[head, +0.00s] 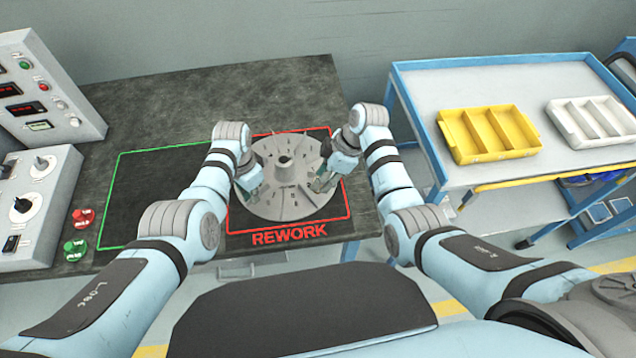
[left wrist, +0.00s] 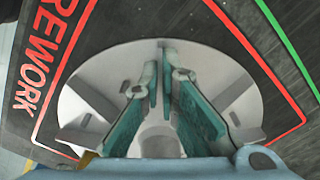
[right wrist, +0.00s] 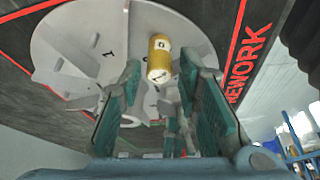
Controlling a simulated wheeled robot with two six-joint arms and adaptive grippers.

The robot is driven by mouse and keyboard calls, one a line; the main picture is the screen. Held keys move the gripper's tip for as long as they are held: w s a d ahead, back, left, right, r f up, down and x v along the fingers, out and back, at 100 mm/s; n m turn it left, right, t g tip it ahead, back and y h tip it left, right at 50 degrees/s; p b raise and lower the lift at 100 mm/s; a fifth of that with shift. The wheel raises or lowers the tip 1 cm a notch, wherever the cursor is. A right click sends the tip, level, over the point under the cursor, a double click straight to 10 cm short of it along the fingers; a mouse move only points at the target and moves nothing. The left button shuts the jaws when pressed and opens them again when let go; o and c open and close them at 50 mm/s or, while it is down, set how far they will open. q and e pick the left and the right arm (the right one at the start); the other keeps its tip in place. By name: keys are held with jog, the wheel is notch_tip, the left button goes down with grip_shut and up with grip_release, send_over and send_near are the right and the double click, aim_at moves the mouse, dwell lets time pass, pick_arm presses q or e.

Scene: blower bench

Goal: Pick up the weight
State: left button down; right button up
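The weight (right wrist: 159,58) is a small gold cylinder with pale labels, standing among the fins of the grey impeller (right wrist: 70,35) in the right wrist view. I cannot make it out in the head view. My right gripper (right wrist: 160,85) is open, its teal-padded fingers apart, with the weight showing beyond and between the fingertips; no contact is visible. In the head view the right gripper (head: 322,180) is low over the impeller's right side. My left gripper (head: 252,178) is at its left side, its narrowly spaced fingers (left wrist: 162,70) around a thin fin; whether they grip it is unclear.
The impeller (head: 283,208) lies inside the red REWORK outline (head: 290,233). A green-outlined area (head: 140,190) to its left is empty. Control boxes (head: 35,205) stand at far left. A blue cart (head: 440,90) at right holds yellow (head: 488,134) and white (head: 590,122) divided trays.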

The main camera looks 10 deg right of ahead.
pick_arm(q)
jog(key=shift+f, duration=0.1)
pick_arm(e)
jog(key=shift+x, duration=0.9)
jog(key=c, duration=0.5)
jog(key=shift+r, duration=0.1)
pick_arm(q)
jog(key=shift+a, duration=0.1)
pick_arm(e)
notch_tip(320, 180, up, 10)
notch_tip(320, 180, up, 4)
jog(key=shift+r, duration=0.25)
